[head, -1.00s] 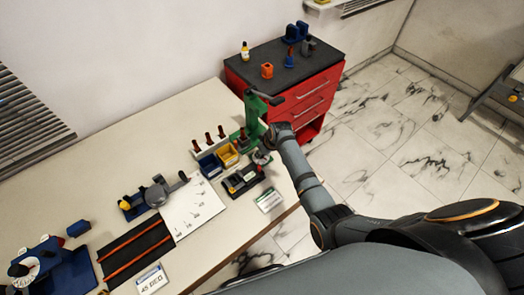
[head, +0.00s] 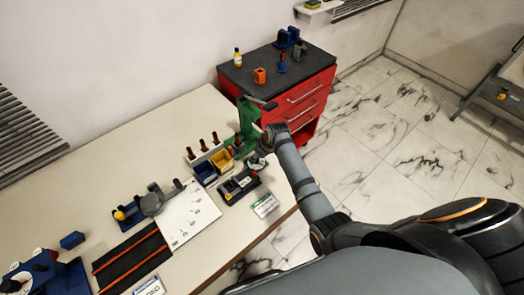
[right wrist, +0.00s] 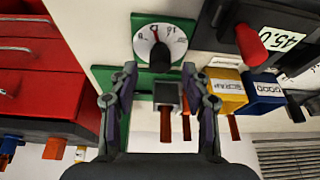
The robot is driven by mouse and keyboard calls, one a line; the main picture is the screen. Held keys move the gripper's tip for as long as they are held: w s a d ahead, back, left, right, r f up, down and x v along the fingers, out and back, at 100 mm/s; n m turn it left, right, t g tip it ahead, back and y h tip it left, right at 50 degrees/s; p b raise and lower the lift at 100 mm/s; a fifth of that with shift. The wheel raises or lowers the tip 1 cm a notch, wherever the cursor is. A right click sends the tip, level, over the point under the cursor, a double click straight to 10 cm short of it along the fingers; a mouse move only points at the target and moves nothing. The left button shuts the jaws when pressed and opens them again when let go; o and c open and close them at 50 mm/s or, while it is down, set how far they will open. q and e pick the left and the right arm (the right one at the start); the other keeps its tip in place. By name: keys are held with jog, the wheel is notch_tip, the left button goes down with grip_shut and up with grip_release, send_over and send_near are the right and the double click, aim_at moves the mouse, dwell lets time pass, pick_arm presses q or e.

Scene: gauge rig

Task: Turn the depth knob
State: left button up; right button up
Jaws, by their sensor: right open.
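The green rig (head: 249,122) stands at the right end of the bench. In the right wrist view its green plate (right wrist: 182,27) carries a round white dial (right wrist: 148,38) with numbers and a red needle. A dark cylindrical part (right wrist: 160,57), which looks like the knob, sits at the dial's lower edge. My right gripper (head: 257,161) is at the foot of the rig. In the wrist view its fingers (right wrist: 160,98) are spread wide, one on each side below the dark part, with no clear contact. My left gripper is not in view.
A yellow bin marked SCRAP (right wrist: 226,88) and a blue bin marked GOOD (right wrist: 262,92) are beside the right finger. Brown-handled pegs (head: 203,145) stand in a white rack. A black device with a red handle (right wrist: 250,42) is close by. A red cabinet (head: 306,95) adjoins the bench.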

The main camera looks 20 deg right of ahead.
jog(key=v, duration=0.9)
jog(key=shift+r, duration=0.2)
jog(key=shift+s, duration=0.15)
